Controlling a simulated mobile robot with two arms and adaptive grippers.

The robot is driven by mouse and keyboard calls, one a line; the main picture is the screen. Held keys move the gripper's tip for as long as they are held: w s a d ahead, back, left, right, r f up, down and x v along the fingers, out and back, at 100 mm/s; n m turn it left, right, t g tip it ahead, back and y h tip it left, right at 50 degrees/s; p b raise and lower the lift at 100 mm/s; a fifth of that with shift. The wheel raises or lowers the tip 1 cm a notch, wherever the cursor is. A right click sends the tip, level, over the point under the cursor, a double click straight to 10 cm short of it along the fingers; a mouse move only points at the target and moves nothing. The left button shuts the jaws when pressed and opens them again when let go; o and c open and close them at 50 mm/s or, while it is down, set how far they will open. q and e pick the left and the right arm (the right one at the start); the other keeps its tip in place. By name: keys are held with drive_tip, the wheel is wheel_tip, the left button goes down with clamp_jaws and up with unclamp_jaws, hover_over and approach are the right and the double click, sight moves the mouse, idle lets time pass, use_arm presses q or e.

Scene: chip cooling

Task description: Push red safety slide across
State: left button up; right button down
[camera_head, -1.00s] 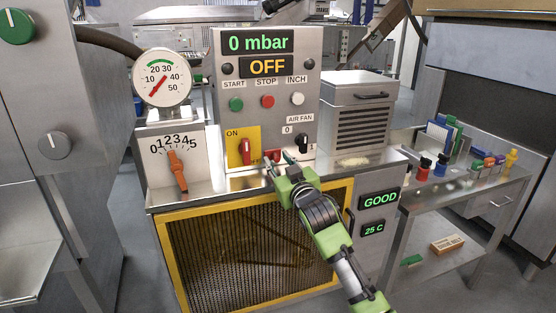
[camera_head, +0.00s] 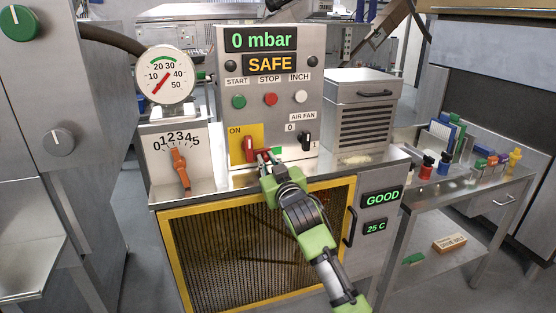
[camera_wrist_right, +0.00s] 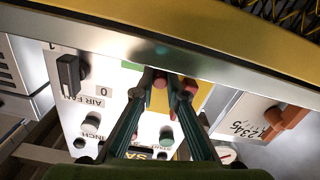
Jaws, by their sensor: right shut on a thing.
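The red safety slide (camera_head: 264,154) sits low on the control panel, just right of the red ON lever (camera_head: 249,148) on its yellow plate. A green patch (camera_head: 278,151) shows to the right of the slide. My right gripper (camera_head: 265,157) is at the slide, its fingers closed on it and partly covering it. In the right wrist view, the slide (camera_wrist_right: 160,79) shows red between the fingertips. The display (camera_head: 270,64) reads SAFE. My left gripper is not in view.
The AIR FAN switch (camera_head: 306,140) is right of the slide. An orange lever dial (camera_head: 181,168) and a pressure gauge (camera_head: 165,75) stand left. A steel ledge and yellow-framed mesh guard (camera_head: 255,245) lie below. A grey vented box (camera_head: 362,110) stands right.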

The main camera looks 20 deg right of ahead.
drive_tip(key=shift+a, duration=0.3)
drive_tip(key=shift+d, duration=0.1)
